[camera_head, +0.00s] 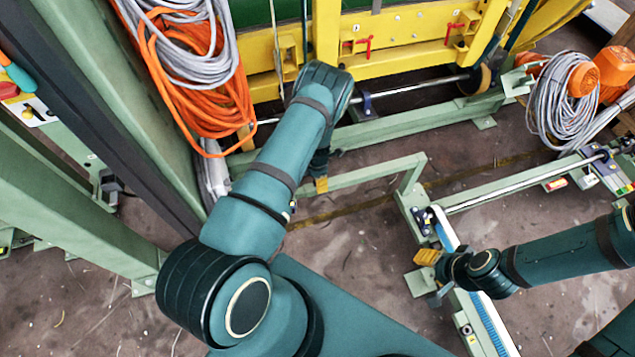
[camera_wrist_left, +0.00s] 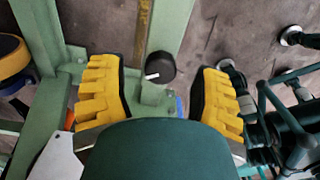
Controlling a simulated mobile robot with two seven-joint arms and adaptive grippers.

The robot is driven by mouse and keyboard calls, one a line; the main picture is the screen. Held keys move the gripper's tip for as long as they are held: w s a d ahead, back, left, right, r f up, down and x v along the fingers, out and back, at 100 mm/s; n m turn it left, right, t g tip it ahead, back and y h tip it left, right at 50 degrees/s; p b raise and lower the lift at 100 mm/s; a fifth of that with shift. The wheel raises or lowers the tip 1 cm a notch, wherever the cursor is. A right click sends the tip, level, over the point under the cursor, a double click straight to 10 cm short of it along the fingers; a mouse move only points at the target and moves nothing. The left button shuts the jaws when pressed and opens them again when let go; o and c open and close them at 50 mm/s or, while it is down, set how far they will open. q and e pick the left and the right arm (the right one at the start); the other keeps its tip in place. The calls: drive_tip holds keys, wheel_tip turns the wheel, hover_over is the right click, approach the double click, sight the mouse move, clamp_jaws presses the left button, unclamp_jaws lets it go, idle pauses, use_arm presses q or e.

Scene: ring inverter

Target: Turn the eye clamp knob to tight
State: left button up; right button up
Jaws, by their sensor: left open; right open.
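In the left wrist view, a round black knob (camera_wrist_left: 160,67) with a white mark on its left side sits at a green bracket. It looks like the eye clamp knob. It lies beyond and between the two yellow fingers of my left gripper (camera_wrist_left: 162,95), which are spread apart with nothing between them touching. In the head view my left gripper (camera_head: 320,184) shows only as a small yellow tip below the arm, and I cannot pick out the knob there. My right gripper (camera_head: 428,258) is open beside the blue-topped rail, its yellow fingertip showing.
A green frame and rail (camera_head: 350,178) run across the floor. Orange and grey cable coils (camera_head: 190,75) hang at the left. A yellow machine frame (camera_head: 405,50) with red handles stands at the back. More cable (camera_head: 560,105) lies at the right. Open floor (camera_head: 350,250) lies between my arms.

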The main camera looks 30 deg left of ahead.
use_arm(q)
drive_tip(key=shift+f, duration=0.75)
drive_tip(key=shift+c, duration=0.2)
clamp_jaws()
